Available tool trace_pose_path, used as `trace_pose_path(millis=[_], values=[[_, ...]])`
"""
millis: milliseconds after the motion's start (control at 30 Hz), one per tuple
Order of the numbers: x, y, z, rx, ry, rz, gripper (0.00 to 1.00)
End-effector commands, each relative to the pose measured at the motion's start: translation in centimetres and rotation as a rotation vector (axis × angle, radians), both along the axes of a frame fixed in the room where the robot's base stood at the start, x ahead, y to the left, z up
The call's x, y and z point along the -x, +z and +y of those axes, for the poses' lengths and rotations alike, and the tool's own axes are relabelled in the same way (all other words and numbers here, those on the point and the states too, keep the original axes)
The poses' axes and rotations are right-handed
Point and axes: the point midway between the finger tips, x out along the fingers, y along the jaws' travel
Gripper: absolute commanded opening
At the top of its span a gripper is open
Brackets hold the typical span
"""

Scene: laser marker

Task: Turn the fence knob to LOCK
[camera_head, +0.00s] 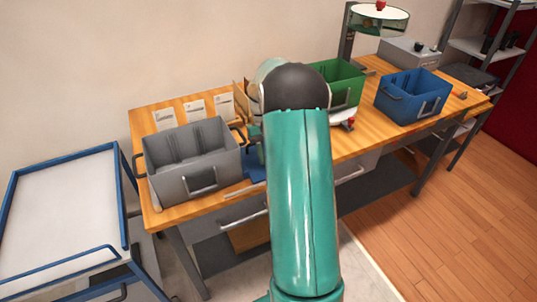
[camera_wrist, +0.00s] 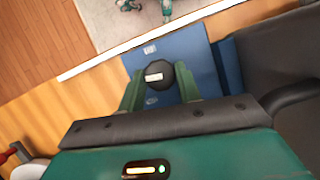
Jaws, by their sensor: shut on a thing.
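The fence knob (camera_wrist: 156,77) is a round black knob with a small white mark on its top, in the middle of the wrist view. It stands over a blue plate (camera_wrist: 196,50) with small white labels. My gripper (camera_wrist: 160,84) is shut on the knob, one green finger on each side of it. The lettering is too small to read, so the knob's setting cannot be told. In the head view my green arm hides the knob and the gripper. Part of the blue base (camera_head: 256,174) shows beside the arm.
A grey crate (camera_head: 168,185) stands left of the arm on the wooden bench (camera_head: 345,150). It shows as a dark wall (camera_wrist: 285,50) close right of the gripper. A green crate (camera_head: 348,72) and a blue crate (camera_head: 418,112) stand to the right. A trolley (camera_head: 68,205) is at far left.

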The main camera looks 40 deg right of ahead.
Motion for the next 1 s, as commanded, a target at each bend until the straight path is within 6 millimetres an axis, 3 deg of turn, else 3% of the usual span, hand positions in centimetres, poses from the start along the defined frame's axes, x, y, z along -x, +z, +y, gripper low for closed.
trace_pose_path(millis=[567, 600, 700, 1000], values=[[0.03, -0.06, 0.14, -0.003, 0.045, 0.002, 0.11], [0.03, -0.06, 0.14, -0.003, 0.045, 0.002, 0.35], [0.03, -0.06, 0.12, -0.002, 0.044, 0.002, 0.55], [-0.02, 0.06, 0.03, -0.001, 0.043, 0.001, 0.55]])
